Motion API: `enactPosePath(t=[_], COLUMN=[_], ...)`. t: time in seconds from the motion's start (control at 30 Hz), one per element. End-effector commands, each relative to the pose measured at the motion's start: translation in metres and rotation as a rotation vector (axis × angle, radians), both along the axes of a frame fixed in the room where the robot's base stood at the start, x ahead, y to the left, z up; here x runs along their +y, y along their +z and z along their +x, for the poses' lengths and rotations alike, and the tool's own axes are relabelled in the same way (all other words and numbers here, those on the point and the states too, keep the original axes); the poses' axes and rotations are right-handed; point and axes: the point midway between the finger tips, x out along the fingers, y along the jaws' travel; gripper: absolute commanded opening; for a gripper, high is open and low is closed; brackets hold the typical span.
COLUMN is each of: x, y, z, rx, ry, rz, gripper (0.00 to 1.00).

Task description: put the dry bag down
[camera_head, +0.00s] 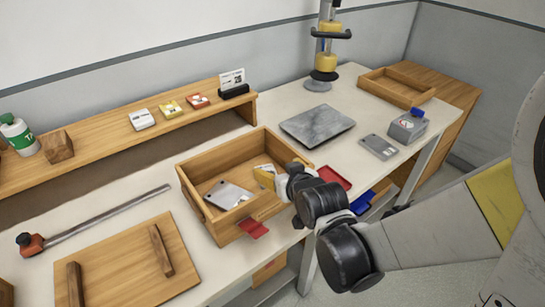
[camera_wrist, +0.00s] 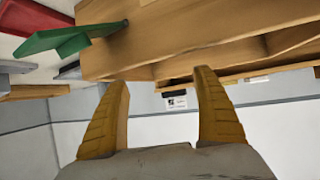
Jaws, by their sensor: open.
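My gripper (camera_head: 268,180), with yellow fingers, is over the right part of an open wooden box (camera_head: 196,207) on the bench. In the wrist view my gripper (camera_wrist: 164,110) has its fingers wide apart with nothing between them. A flat silver-grey pouch (camera_head: 228,194) lies in the left part of the box, apart from the fingers. Nothing marks either one clearly as the dry bag. My wrist hides the right front of the box.
A grey plate (camera_head: 317,126) lies behind right. A wooden board with bars (camera_head: 128,262) and a long bar tool (camera_head: 95,217) lie left. A shelf (camera_head: 95,131) runs along the back. Wood shows close in the wrist view (camera_wrist: 180,35).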

Motion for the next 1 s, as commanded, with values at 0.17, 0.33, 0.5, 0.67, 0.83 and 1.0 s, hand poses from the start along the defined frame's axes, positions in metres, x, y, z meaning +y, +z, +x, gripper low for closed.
enactPosePath(t=[0.17,0.33,0.5,0.67,0.83,1.0], x=[-0.003,-0.019,-0.064,-0.107,-0.135,-0.145], y=[0.005,0.013,0.035,0.051,0.058,0.059], z=[-0.007,-0.015,-0.048,-0.1,-0.153,-0.18], rx=[0.0,0.038,0.156,0.284,0.39,0.441], ry=[-0.001,-0.027,-0.104,-0.182,-0.245,-0.273], rz=[0.0,-0.011,-0.038,-0.055,-0.063,-0.066], gripper=[0.79,0.79,0.79,0.79,0.79,0.79])
